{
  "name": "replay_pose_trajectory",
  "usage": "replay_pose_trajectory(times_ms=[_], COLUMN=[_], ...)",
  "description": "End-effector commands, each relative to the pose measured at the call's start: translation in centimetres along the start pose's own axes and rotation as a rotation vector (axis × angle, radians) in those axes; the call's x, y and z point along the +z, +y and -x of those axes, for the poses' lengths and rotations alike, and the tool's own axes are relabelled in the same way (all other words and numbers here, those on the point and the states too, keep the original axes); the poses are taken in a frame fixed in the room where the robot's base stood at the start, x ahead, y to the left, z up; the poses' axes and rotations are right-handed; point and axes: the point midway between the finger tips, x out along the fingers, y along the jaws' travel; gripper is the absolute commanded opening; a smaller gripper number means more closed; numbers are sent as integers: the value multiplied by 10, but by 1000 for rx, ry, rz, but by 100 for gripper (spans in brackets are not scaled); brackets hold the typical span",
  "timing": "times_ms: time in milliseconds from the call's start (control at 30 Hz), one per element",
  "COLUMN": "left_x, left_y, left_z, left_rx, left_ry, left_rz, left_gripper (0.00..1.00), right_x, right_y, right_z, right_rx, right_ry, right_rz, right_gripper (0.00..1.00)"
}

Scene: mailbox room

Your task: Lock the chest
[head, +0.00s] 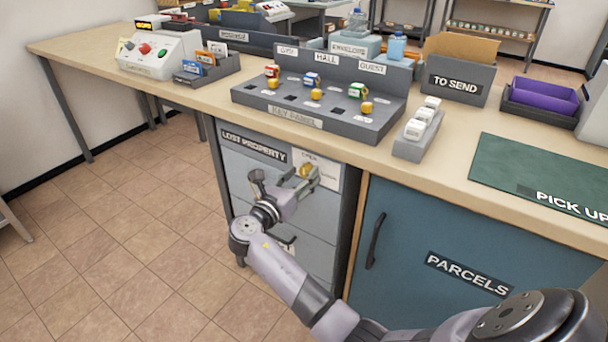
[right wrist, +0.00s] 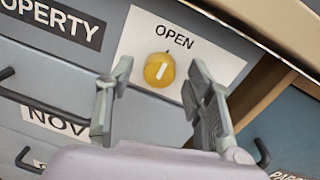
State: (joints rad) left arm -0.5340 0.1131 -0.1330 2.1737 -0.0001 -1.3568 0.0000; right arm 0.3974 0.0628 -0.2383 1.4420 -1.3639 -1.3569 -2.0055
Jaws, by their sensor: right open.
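The chest is a grey drawer cabinet labelled LOST PROPERTY (head: 253,146) under the counter. At its upper right is a white plate (head: 326,170) with a round yellow knob (head: 306,169). In the right wrist view the knob (right wrist: 159,70) has a short white bar lying roughly in line with the word OPEN above it. My right gripper (head: 287,180) is in front of the plate. In the right wrist view its open fingers (right wrist: 158,80) stand left and right of the knob, with nothing held. Contact with the knob cannot be seen. My left gripper is not in view.
The blue PARCELS cabinet (head: 440,250) with a dark handle stands right of the chest. The wooden counter (head: 200,92) overhangs above, carrying a key panel (head: 350,120) and a TO SEND box (head: 458,82). Drawer handles (right wrist: 15,98) protrude left. The tiled floor (head: 130,230) at left is clear.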

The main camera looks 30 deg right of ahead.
Motion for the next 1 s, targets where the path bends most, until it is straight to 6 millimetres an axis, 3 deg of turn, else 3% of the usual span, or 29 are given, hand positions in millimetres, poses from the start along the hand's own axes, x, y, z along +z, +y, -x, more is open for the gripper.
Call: replay_pose_trajectory(times_ms=[200,900,1000], left_x=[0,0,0], left_y=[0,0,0], left_z=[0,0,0], left_rx=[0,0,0], left_ry=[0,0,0], left_rz=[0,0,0], left_gripper=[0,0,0], right_x=[0,0,0], right_y=[0,0,0], right_z=[0,0,0], right_rx=[0,0,0], right_ry=[0,0,0], right_rz=[0,0,-1], right_gripper=[47,0,0])
